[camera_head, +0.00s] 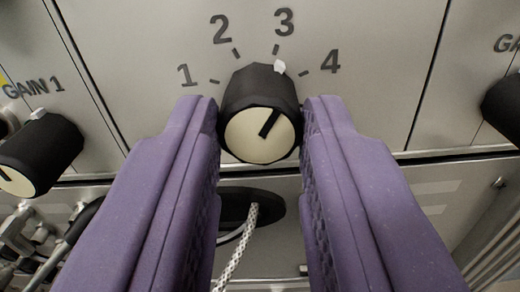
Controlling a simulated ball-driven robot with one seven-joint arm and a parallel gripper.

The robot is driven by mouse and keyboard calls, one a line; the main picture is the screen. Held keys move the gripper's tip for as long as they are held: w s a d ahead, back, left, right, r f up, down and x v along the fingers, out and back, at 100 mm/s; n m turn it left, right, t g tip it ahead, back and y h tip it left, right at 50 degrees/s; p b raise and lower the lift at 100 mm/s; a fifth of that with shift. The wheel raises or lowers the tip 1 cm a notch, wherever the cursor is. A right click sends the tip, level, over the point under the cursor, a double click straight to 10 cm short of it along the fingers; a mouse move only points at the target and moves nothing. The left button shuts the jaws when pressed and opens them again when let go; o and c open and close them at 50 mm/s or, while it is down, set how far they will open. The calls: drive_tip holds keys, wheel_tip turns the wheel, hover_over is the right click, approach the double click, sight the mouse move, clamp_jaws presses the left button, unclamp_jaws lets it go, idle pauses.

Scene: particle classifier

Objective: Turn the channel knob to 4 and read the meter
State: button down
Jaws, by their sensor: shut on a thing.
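The channel knob (258,115) is black with a cream face and a black pointer line, in the upper middle of the view. Its white marker (280,67) points at the tick for 3 (284,21). The 4 (330,61) is to the right of that, and 1 and 2 are to the left. My gripper (260,128) has two purple fingers, one on each side of the knob, shut on it. The fingers hide parts of the panel below. No meter shows in this view.
Another black knob (38,152) labelled GAIN 1 is at the left. Part of a further knob (505,108) is at the right edge. Below the panel, a white braided cord (236,248) hangs from a dark oval opening. Metal fittings and a black cable are at the lower left.

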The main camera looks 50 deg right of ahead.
drive_tip(key=m+b, duration=0.3)
drive_tip(key=m, duration=0.1)
drive_tip(key=shift+f, duration=0.2)
drive_tip(key=shift+r+m+b, duration=0.1)
drive_tip(key=shift+m+b, duration=1.25)
drive_tip(key=shift+m, duration=0.05)
drive_tip(key=c, duration=0.8)
unclamp_jaws()
drive_tip(key=shift+r, duration=0.1)
drive_tip(key=shift+c, duration=0.2)
drive_tip(key=shift+a, duration=0.1)
drive_tip(key=p+v, duration=0.2)
drive_tip(key=v, duration=0.5)
drive_tip(key=shift+s+a, duration=0.25)
